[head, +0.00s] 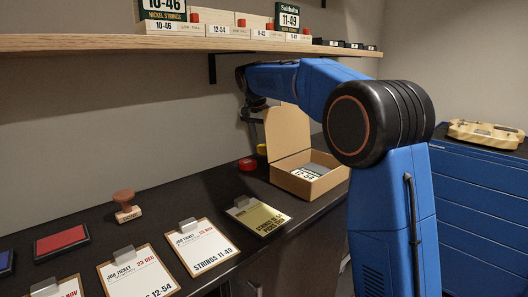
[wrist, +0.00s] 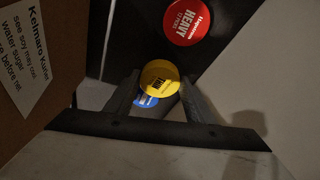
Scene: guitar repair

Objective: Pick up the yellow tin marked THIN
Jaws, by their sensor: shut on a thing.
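The yellow tin marked THIN (wrist: 159,77) is between the fingertips of my gripper (wrist: 158,92) in the wrist view, and my gripper is shut on it. It partly covers a blue tin (wrist: 146,101). A red tin marked HEAVY (wrist: 187,22) lies beyond it, apart from the fingers. In the head view the yellow tin (head: 262,149) shows as a small patch behind the open cardboard box, near the red tin (head: 247,164). The box lid hides part of my gripper there. I cannot tell whether the tin is clear of the bench.
The cardboard box (head: 304,186) with its raised lid stands close to my gripper. The shelf (head: 180,43) with string boxes hangs above. Clipboards, a wooden stamp (head: 126,208) and a red ink pad (head: 61,243) lie on the dark bench to the left.

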